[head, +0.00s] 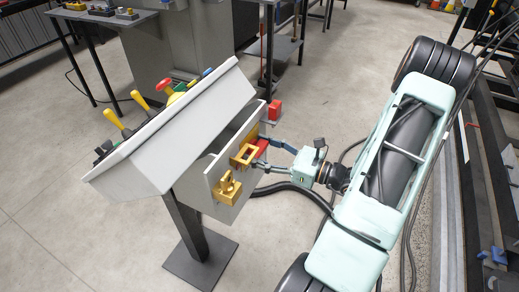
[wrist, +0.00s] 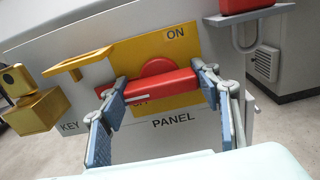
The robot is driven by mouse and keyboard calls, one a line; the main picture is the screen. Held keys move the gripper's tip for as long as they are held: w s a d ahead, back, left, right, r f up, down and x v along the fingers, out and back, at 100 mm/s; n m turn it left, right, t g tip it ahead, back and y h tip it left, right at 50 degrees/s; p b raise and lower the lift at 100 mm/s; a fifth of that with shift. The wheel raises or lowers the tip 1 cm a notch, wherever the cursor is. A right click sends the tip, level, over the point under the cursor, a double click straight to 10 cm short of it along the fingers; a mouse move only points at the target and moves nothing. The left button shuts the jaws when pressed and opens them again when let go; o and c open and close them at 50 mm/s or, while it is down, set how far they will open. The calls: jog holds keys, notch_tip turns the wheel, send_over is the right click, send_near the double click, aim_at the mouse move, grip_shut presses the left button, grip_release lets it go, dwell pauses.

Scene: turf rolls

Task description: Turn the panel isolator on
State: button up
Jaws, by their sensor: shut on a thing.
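The panel isolator is a red handle (wrist: 163,86) on a yellow plate (wrist: 205,50) on the grey panel. Its bar lies nearly crosswise in the wrist view, with a round red hub behind it. "ON" is printed at the plate's upper right; a label below the bar is mostly hidden. My gripper (wrist: 158,92) has one finger at each end of the bar and is shut on it. In the head view my gripper (head: 268,148) reaches the panel (head: 213,174) from the right, and the red handle (head: 262,148) is partly hidden.
A yellow open frame (wrist: 80,63) sticks out left of the isolator, and a yellow key block (wrist: 36,110) is farther left. A red object (wrist: 246,4) sits on a bracket at upper right. The sloped console (head: 185,125) stands over the panel. Dark cables run along the floor.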

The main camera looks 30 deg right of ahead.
jog(key=m+p, duration=0.3)
jog(key=shift+r+m, duration=0.2)
jog(key=shift+m, duration=0.1)
jog(key=m+p, duration=0.4)
jog(key=m, duration=0.1)
jog(key=shift+f+m, duration=0.1)
jog(key=shift+m, duration=0.2)
jog(key=m+p, duration=0.2)
jog(key=m, duration=0.2)
jog(key=shift+d+f, duration=0.1)
jog(key=shift+f+m+p, duration=0.1)
jog(key=shift+m+p, duration=0.7)
jog(key=shift+m, duration=1.6)
jog(key=o, duration=1.2)
jog(key=shift+c, duration=0.2)
